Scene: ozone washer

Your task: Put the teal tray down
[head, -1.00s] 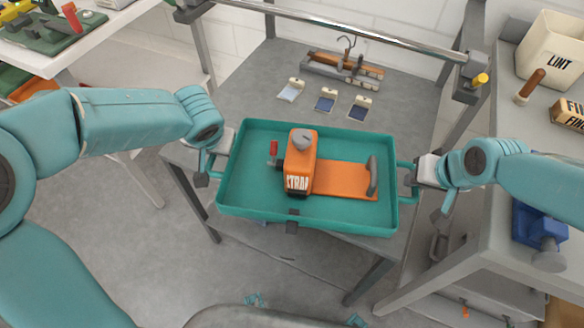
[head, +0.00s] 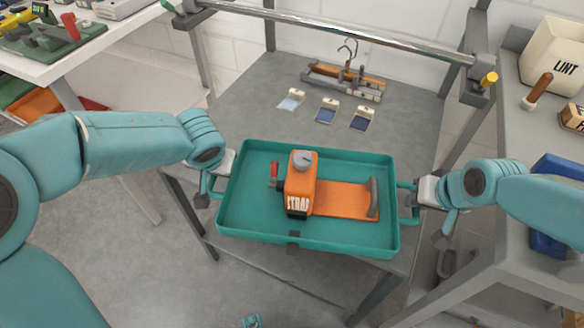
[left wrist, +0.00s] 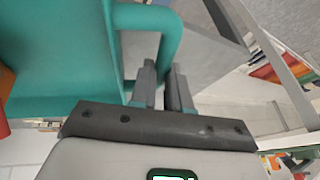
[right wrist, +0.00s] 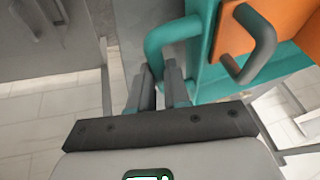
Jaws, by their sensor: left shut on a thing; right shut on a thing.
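The teal tray (head: 345,247) is held roughly level between my two arms, over the front part of the grey table (head: 235,100). An orange strapping tool (head: 301,185) with a grey knob, a red handle and a flat orange base lies in it. My left gripper (head: 207,183) is shut on the tray's left handle, which also shows in the left wrist view (left wrist: 168,40). My right gripper (head: 412,193) is shut on the right handle, seen in the right wrist view (right wrist: 155,45). I cannot tell whether the tray's underside touches the table.
Three small tagged swatches (head: 327,110) and hangers (head: 345,78) lie at the table's back. A metal rail (head: 330,27) crosses above. A side bench (head: 510,130) at right holds a LINT bin (head: 553,52). A white table (head: 75,62) stands at left.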

